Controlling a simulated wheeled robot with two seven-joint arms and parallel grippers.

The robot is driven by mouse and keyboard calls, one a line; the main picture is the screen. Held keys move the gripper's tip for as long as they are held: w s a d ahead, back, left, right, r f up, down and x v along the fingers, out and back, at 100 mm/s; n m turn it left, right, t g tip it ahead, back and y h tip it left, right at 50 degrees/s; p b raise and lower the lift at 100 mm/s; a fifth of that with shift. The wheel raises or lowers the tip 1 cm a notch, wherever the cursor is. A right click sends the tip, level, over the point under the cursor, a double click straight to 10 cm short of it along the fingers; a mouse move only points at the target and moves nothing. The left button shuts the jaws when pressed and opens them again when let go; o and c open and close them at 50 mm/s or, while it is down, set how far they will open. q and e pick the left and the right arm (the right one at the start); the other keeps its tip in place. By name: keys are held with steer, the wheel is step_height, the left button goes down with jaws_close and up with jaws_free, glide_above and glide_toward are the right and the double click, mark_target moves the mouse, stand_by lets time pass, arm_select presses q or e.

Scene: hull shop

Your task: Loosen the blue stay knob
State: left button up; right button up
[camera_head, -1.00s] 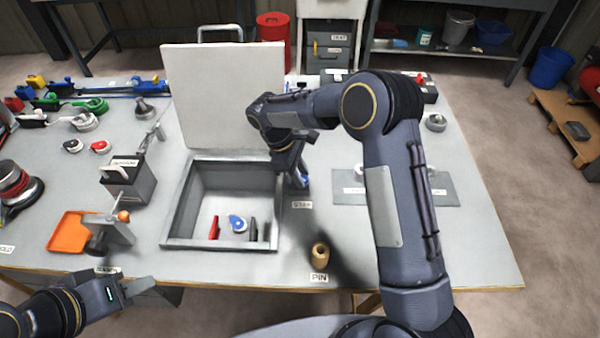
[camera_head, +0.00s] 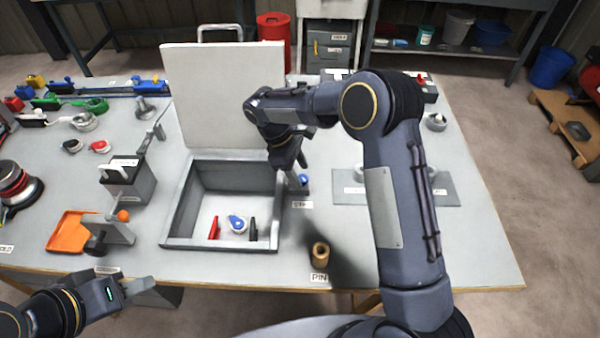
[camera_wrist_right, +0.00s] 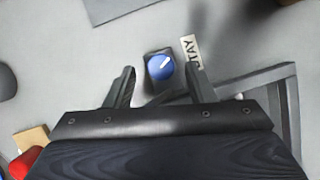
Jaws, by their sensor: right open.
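The blue stay knob (camera_wrist_right: 160,67) has a white pointer line and sits on a dark mount beside a label reading STAY in the right wrist view. In the head view only a bit of the knob (camera_head: 304,179) shows beside my right gripper (camera_head: 297,172). In the right wrist view my right gripper (camera_wrist_right: 160,78) is open, with one finger on each side of the knob; I cannot tell whether they touch it. My left gripper (camera_head: 140,288) is at the table's front left edge, away from the knob; its fingers are too unclear to read.
An open grey bin (camera_head: 170,222) with its lid (camera_head: 220,95) raised stands left of the knob, holding a red piece, a blue-and-white reel and a dark piece. A tan pin (camera_head: 320,254) stands in front. An orange tray (camera_head: 68,232) lies at left.

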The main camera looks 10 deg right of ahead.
steer(key=v, duration=0.6)
steer(key=shift+r, duration=0.2)
steer(key=shift+a, duration=0.1)
steer(key=s+d+r+m+t+y, duration=0.2)
steer(key=s+d+r+m+y, duration=0.35)
steer(key=s+d+r, duration=0.6)
steer(key=s+a+f+m+t+y, duration=0.1)
steer(key=s+m+t, duration=0.2)
steer(key=s, duration=0.6)
steer(key=s+a+f+m+t+y, duration=0.1)
steer(key=s+f+m+t, duration=0.1)
steer(key=s+m, duration=0.3)
steer(key=s, duration=0.4)
steer(key=shift+s+a+f+t, duration=0.15)
steer(key=shift+s+a+t, duration=0.05)
steer(key=shift+t, duration=0.2)
